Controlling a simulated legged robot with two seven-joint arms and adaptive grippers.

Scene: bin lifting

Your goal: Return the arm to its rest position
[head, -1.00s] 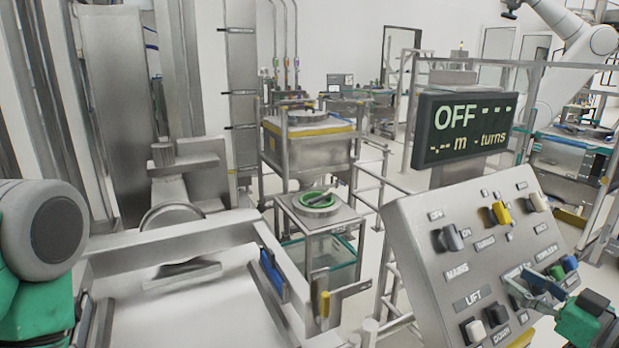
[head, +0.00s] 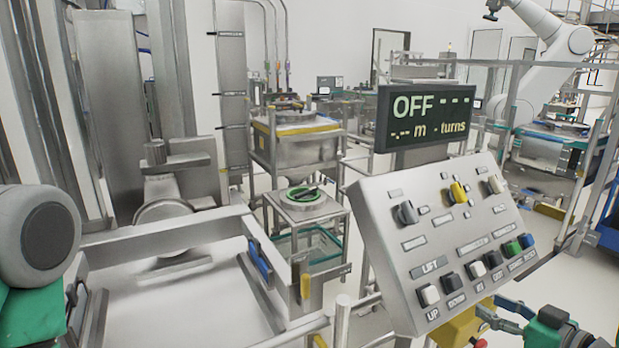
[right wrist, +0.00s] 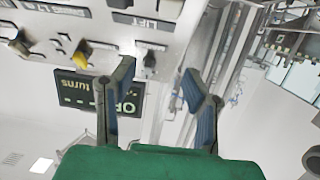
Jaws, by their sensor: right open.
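My right gripper (head: 508,314) is at the lower right of the head view, below and to the right of the control panel (head: 385,235). It is open and empty. In the right wrist view its two blue-grey fingers (right wrist: 158,98) stand apart, with the panel (right wrist: 190,25) and the display (right wrist: 75,88) beyond them. No finger visibly touches the panel. The display (head: 425,118) reads OFF in the head view. A green and grey part of my left arm shows at the left edge of the head view. My left gripper is out of view.
The sloped panel carries a yellow knob (head: 458,193), a dark knob (head: 405,213) and a row of coloured buttons. A steel bin (head: 298,150) stands on a frame at the centre back. Metal railings (head: 343,325) stand left of the panel. A white robot arm (head: 548,70) is at the back right.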

